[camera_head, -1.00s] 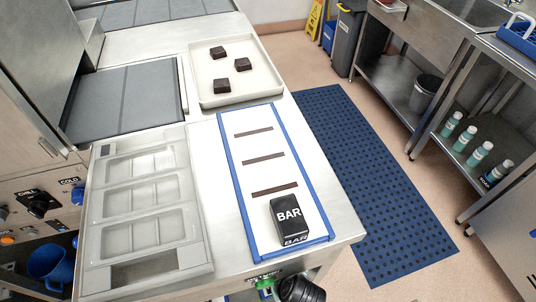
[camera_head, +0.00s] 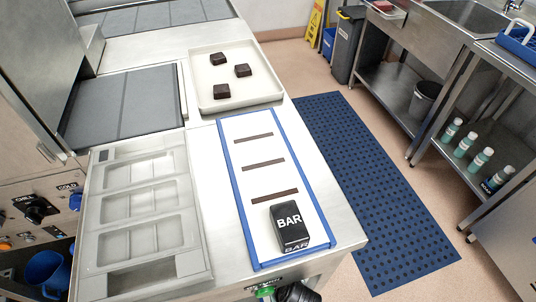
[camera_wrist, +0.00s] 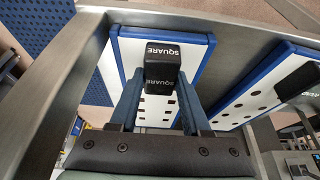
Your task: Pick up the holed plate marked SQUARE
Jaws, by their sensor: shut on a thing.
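In the wrist view, the holed plate marked SQUARE (camera_wrist: 196,54) is white with a blue edge and rows of small holes. Its black handle (camera_wrist: 162,70) carries the word SQUARE on two faces. My gripper (camera_wrist: 161,96) has its two blue fingers on either side of this handle and is shut on it. Whether the plate is clear of its support cannot be told. The head view shows neither my gripper nor this plate.
A second white plate (camera_wrist: 236,105) with round holes and a dark handle lies to the right; a metal rail (camera_wrist: 62,75) runs at left. In the head view, a plate marked BAR (camera_head: 262,195) lies on the counter beside a mould tray (camera_head: 102,225) and a cream tray (camera_head: 256,98).

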